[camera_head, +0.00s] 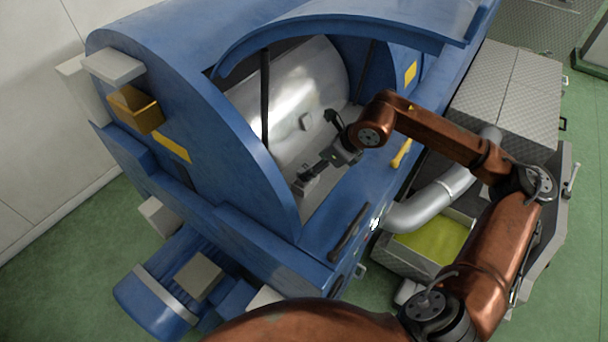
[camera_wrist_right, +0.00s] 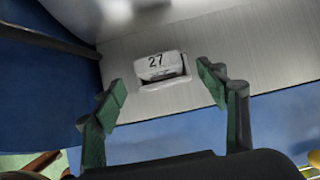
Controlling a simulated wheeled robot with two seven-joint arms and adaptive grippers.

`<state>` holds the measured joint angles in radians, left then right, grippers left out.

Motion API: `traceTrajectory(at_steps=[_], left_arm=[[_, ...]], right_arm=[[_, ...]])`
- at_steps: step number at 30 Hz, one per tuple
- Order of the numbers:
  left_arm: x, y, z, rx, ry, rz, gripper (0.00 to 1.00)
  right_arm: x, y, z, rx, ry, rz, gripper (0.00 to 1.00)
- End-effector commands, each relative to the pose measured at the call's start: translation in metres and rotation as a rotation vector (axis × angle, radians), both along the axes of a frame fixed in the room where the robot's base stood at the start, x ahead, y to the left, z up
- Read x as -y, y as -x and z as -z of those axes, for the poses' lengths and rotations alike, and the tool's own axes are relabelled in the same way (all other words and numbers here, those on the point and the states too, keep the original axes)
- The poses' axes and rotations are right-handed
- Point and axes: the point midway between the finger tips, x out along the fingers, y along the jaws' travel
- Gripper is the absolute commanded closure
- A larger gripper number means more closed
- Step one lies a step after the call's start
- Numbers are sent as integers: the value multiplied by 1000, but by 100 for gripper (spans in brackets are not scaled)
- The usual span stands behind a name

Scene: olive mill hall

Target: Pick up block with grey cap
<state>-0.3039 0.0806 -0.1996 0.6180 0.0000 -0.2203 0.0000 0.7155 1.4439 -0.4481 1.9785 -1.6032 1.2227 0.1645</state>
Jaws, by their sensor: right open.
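In the head view, a small grey block (camera_head: 304,186) shows inside the opening of the blue machine, just below my gripper. My right gripper (camera_head: 318,168) reaches into this opening. Its green-padded fingers (camera_wrist_right: 162,92) are spread wide in the wrist view, with the block beyond and between their tips. Nothing is held. My left gripper is not in view.
The blue machine housing (camera_head: 215,145) and its raised curved cover (camera_head: 340,22) surround the opening. A shiny drum (camera_head: 300,90) stands behind the gripper. A yellow handle (camera_head: 401,154), a metal pipe (camera_head: 432,205) and a bin with yellow-green contents (camera_head: 435,243) lie to the right.

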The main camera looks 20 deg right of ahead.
Motion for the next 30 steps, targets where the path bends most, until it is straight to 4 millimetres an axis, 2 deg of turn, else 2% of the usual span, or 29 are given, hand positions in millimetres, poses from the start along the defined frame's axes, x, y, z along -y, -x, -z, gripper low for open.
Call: traceTrajectory(at_steps=[5,12,16,20,30], left_arm=[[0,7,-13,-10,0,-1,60],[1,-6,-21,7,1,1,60],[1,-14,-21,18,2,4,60],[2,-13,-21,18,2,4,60],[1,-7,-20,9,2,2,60]], right_arm=[[-11,-14,14,-3,-3,-3,33],[-19,-29,38,-1,-2,-2,33],[-21,-30,41,0,-1,-4,33],[-20,-30,41,0,0,-5,33],[-20,-30,40,0,-1,-4,57]])
